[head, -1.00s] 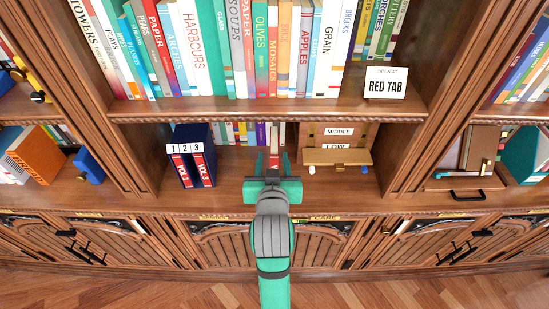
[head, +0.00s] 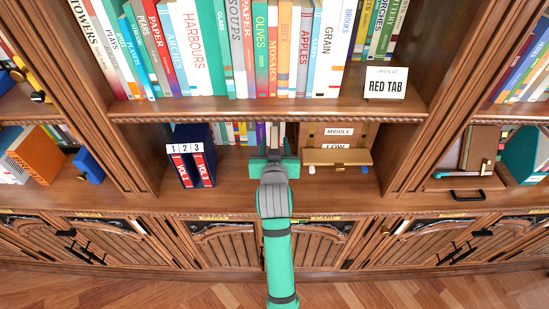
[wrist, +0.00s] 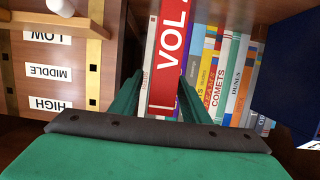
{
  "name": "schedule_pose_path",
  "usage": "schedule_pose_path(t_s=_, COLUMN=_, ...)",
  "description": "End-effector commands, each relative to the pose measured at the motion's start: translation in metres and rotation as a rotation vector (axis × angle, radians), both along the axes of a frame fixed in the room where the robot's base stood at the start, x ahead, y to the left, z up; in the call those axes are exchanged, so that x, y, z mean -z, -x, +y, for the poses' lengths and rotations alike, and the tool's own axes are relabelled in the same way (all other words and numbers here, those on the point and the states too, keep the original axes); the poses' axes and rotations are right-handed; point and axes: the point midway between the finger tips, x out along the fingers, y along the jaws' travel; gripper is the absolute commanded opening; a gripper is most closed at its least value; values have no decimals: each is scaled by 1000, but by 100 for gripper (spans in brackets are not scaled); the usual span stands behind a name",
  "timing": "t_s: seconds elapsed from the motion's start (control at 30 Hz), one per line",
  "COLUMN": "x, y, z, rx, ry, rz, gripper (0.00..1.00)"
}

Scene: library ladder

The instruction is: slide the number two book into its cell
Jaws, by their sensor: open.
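The red book (wrist: 166,85) marked "VOL" stands on the lower shelf in the wrist view; its number is cut off at the top edge. My gripper (wrist: 158,88) is open, with a green finger on either side of the book's spine. In the head view my gripper (head: 274,160) reaches into the shelf and hides the book. The dark blue case (head: 207,137) with cells labelled 1, 2 and 3 stands to its left. Red volumes sit in cells 1 and 3, with a dark gap between them. The case's edge also shows at right in the wrist view (wrist: 292,75).
Several coloured books (wrist: 235,75) stand behind the red book. The upper shelf (head: 270,106) overhangs. Bare shelf lies between case and gripper.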

Motion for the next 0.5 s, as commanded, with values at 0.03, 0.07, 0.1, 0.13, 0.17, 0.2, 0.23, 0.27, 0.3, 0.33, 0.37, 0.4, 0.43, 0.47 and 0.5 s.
schedule_pose_path(t_s=0.03, x=0, y=0, z=0, rx=0, ry=0, rz=0, gripper=42)
schedule_pose_path(t_s=0.07, x=0, y=0, z=0, rx=0, ry=0, rz=0, gripper=42)
schedule_pose_path(t_s=0.1, x=0, y=0, z=0, rx=0, ry=0, rz=0, gripper=42)
schedule_pose_path(t_s=0.13, x=0, y=0, z=0, rx=0, ry=0, rz=0, gripper=42)
schedule_pose_path(t_s=0.17, x=0, y=0, z=0, rx=0, ry=0, rz=0, gripper=42)
schedule_pose_path(t_s=0.2, x=0, y=0, z=0, rx=0, ry=0, rz=0, gripper=35)
schedule_pose_path(t_s=0.23, x=0, y=0, z=0, rx=0, ry=0, rz=0, gripper=28)
schedule_pose_path(t_s=0.27, x=0, y=0, z=0, rx=0, ry=0, rz=0, gripper=21)
schedule_pose_path(t_s=0.3, x=0, y=0, z=0, rx=0, ry=0, rz=0, gripper=11)
schedule_pose_path(t_s=0.33, x=0, y=0, z=0, rx=0, ry=0, rz=0, gripper=4)
schedule_pose_path(t_s=0.37, x=0, y=0, z=0, rx=0, ry=-1, rz=0, gripper=0)
schedule_pose_path(t_s=0.4, x=0, y=0, z=0, rx=0, ry=-1, rz=0, gripper=0)
schedule_pose_path(t_s=0.43, x=0, y=0, z=0, rx=0, ry=-1, rz=0, gripper=0)
schedule_pose_path(t_s=0.47, x=0, y=0, z=0, rx=0, ry=-1, rz=0, gripper=0)
schedule_pose_path(t_s=0.5, x=-1, y=0, z=0, rx=0, ry=0, rz=-2, gripper=0)
